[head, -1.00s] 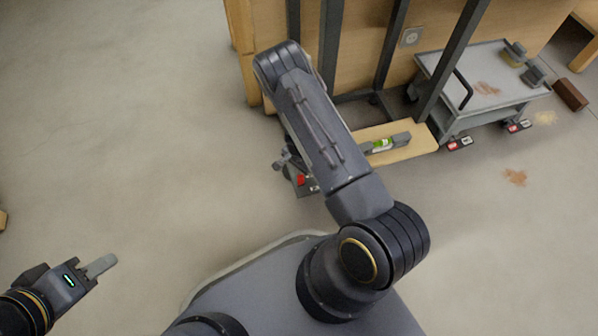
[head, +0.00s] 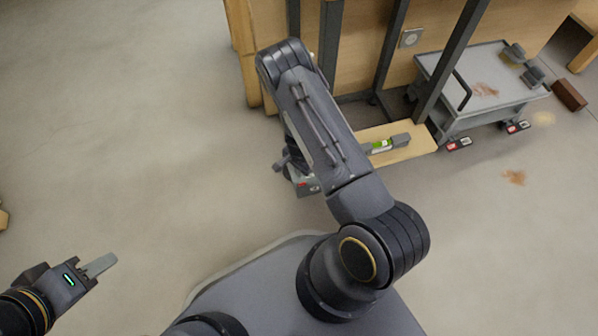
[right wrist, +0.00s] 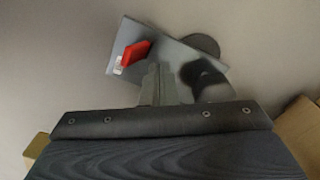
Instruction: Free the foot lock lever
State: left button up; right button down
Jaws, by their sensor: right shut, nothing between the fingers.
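The red foot lock lever (right wrist: 133,54) stands on a grey metal plate (right wrist: 128,31) in the right wrist view, with a small white label beside it. My right gripper (right wrist: 157,72) is shut and empty, its fingertips over the plate just right of the lever. I cannot tell whether they touch it.
A wooden board (head: 418,147) with a green-labelled level (head: 382,146) lies right of my forearm. Dark posts (head: 388,50) rise before a wooden cabinet (head: 270,20).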

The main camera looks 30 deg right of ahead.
jog(key=shift+w+r, duration=0.3)
jog(key=shift+r, duration=0.25)
notch_tip(320, 180, up, 7)
jog(key=p, duration=0.5)
jog(key=shift+p, duration=0.35)
jog(key=shift+s+f, duration=0.1)
jog(key=shift+s, duration=0.05)
